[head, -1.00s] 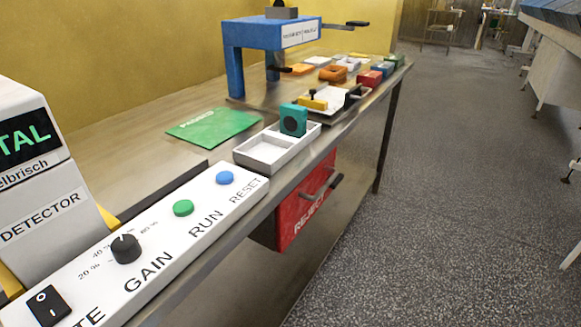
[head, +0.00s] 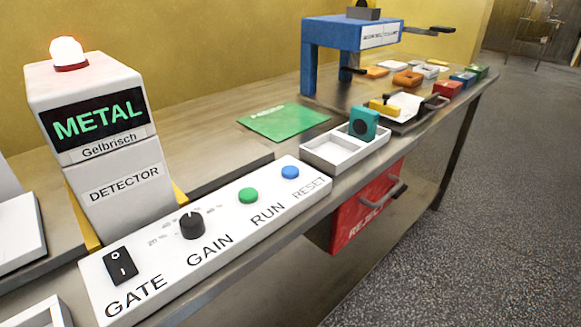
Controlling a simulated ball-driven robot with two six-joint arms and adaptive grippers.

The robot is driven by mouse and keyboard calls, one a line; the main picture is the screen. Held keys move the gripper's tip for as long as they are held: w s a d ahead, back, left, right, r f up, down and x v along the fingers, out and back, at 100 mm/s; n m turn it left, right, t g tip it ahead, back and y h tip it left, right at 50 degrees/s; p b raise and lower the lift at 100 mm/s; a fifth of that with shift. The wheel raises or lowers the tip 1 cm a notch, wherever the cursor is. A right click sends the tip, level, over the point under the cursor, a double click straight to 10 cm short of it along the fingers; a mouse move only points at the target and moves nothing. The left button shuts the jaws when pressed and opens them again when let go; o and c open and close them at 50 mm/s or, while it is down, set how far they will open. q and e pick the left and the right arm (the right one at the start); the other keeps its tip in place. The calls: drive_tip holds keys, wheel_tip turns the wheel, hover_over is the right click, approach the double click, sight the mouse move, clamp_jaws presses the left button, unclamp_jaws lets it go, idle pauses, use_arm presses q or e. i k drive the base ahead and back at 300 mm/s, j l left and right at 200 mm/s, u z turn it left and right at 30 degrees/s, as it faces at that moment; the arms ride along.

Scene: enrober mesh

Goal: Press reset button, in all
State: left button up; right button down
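The blue reset button (head: 290,172) sits at the far right end of the white control panel (head: 228,246), above the label RESET. The green run button (head: 248,195) is to its left, then the black gain knob (head: 192,225) and the black gate rocker switch (head: 120,266). The metal detector (head: 104,150) stands behind the panel, with green METAL lettering and a lamp (head: 67,53) on top that looks lit, white with a red base. Neither of my grippers is in the head view.
A white two-part tray (head: 328,160) with a teal block (head: 364,123) stands right of the panel. A green mat (head: 283,121) lies behind. A red reject bin (head: 366,212) hangs under the table edge. A blue stand (head: 352,32) and several coloured blocks are farther back. The floor at right is clear.

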sight(289, 172)
drive_tip(key=i+l+u, duration=0.1)
drive_tip(key=u, duration=0.25)
drive_tip(key=l+u, duration=0.2)
drive_tip(key=u, duration=0.2)
drive_tip(key=i+l+u, duration=0.1)
drive_tip(key=u, duration=0.25)
drive_tip(key=l+u, duration=0.2)
drive_tip(key=l, duration=0.85)
drive_tip(key=l+u, duration=0.2)
drive_tip(key=l, duration=0.85)
